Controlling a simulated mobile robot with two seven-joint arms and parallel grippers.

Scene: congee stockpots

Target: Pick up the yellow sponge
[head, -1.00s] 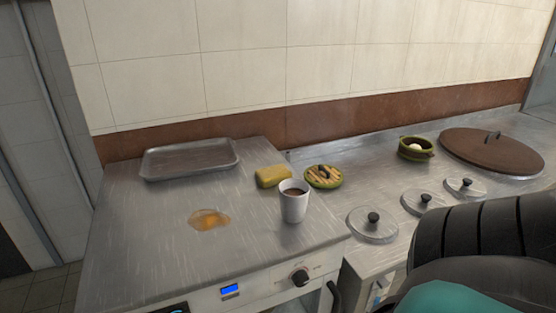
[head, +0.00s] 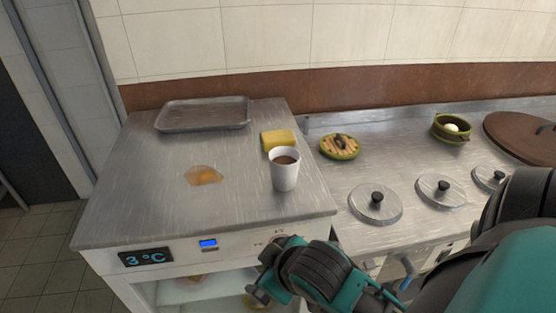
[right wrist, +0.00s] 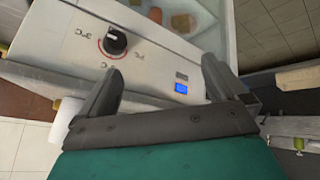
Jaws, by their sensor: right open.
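The yellow sponge (head: 279,140) lies on the steel top of the fridge counter, behind and slightly left of a white cup (head: 285,172) of brown liquid. The cup hides a small part of the sponge's front. My right gripper (head: 262,290) is low in front of the counter's front face, below the top and well short of the sponge. In the right wrist view its two fingers (right wrist: 160,85) are apart with nothing between them, facing the front panel with a knob. The left gripper does not show.
A grey tray (head: 203,114) lies at the back left of the counter. An orange-brown spill (head: 204,175) is left of the cup. The counter's front left is clear.

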